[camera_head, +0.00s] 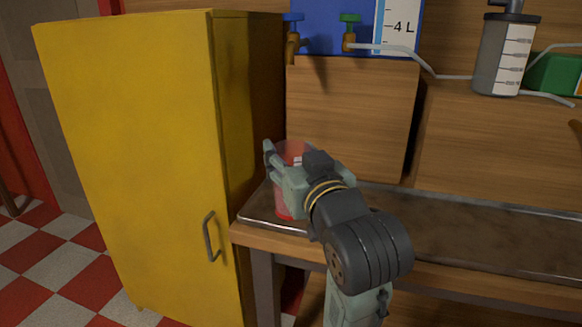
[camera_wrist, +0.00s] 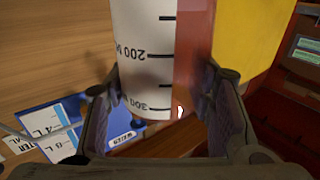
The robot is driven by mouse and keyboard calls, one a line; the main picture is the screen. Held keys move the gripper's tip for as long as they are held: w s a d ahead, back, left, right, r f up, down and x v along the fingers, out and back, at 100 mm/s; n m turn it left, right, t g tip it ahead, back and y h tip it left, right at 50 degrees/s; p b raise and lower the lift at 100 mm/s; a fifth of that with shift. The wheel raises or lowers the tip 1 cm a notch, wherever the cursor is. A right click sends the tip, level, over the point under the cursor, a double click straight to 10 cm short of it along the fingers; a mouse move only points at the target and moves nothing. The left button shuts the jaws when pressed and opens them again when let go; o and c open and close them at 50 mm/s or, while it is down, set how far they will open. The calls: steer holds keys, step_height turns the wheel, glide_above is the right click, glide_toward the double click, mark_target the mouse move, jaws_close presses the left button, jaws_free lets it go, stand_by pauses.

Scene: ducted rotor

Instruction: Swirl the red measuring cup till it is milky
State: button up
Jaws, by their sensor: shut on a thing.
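The red measuring cup (camera_head: 281,203) is at the left end of the metal-topped bench, partly hidden behind my gripper. My gripper (camera_head: 284,165) is shut on the cup, with a finger on either side of it. In the wrist view the cup (camera_wrist: 158,60) shows a white scale marked 200 and 300 beside a red strip, between the two fingertips (camera_wrist: 170,85). In the head view its upper part looks clear with red inside. I cannot tell whether its contents are milky, or whether its base touches the tray.
A yellow cabinet (camera_head: 130,150) stands close on the left. Behind are wooden boxes (camera_head: 350,120), a blue water tank (camera_head: 335,25) with blue and green taps, and a grey graduated container (camera_head: 502,55) with tubing. The metal tray (camera_head: 480,235) to the right is bare.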

steer(key=shift+s+b, duration=0.55)
steer(key=shift+s, duration=0.1)
steer(key=shift+s+r, duration=0.25)
steer(key=shift+r, duration=0.1)
step_height(320, 180, up, 5)
steer(key=p, duration=0.4)
steer(key=shift+f+p, duration=0.1)
steer(key=shift+p, duration=0.25)
steer(key=shift+f, duration=0.1)
